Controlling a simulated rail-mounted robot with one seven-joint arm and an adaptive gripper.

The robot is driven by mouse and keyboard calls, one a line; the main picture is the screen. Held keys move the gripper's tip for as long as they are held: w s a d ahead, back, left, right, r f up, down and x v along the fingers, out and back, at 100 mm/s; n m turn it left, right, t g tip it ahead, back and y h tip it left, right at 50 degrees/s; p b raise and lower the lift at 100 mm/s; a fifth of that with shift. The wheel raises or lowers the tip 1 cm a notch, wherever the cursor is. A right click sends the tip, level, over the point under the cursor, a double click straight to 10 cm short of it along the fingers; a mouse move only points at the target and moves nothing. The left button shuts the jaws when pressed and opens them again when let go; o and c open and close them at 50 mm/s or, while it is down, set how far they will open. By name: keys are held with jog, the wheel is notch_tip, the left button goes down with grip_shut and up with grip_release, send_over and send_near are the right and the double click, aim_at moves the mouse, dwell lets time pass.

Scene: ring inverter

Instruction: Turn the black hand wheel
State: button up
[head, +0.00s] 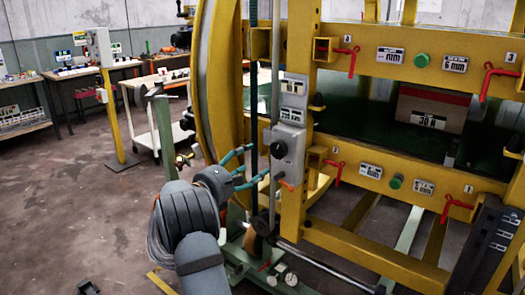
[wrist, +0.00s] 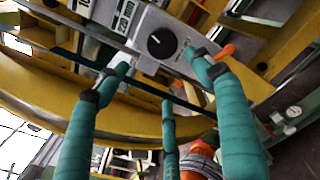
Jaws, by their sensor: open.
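The black hand wheel (head: 278,149) is a small round black knob on the front of a grey box (head: 293,140), fixed to a yellow upright of the ring frame. In the wrist view the wheel (wrist: 161,43) is near the top centre, with a light mark across its face. My gripper (head: 259,160) has teal fingers and is open and empty, just left of the grey box. In the wrist view the gripper (wrist: 157,62) has two fingertips either side of the wheel and a third finger lower down. I see no clear contact with the wheel.
An orange lever (head: 287,185) sticks out below the box, close to my fingers; it also shows in the wrist view (wrist: 224,52). A thin grey vertical rod stands close to the wheel. The big yellow ring (head: 210,75) stands behind my gripper. Open floor (head: 75,200) lies at left.

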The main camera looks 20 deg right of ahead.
aim_at(277, 151)
jog(key=shift+n+h, duration=0.3)
jog(key=shift+n, duration=0.6)
jog(key=x, duration=0.3)
jog(key=s+p+x, duration=0.1)
jog(key=x, duration=0.3)
jog(key=d+x, duration=0.1)
jog(key=x, duration=0.2)
jog(key=shift+s+d+r, duration=0.1)
jog(key=shift+d+r, duration=0.1)
jog(key=shift+c, duration=1.4)
jog(key=c, duration=0.8)
jog(key=shift+c, duration=0.4)
jog(key=shift+f+m+b, duration=0.1)
jog(key=shift+m+b, duration=0.3)
jog(key=shift+b, duration=0.2)
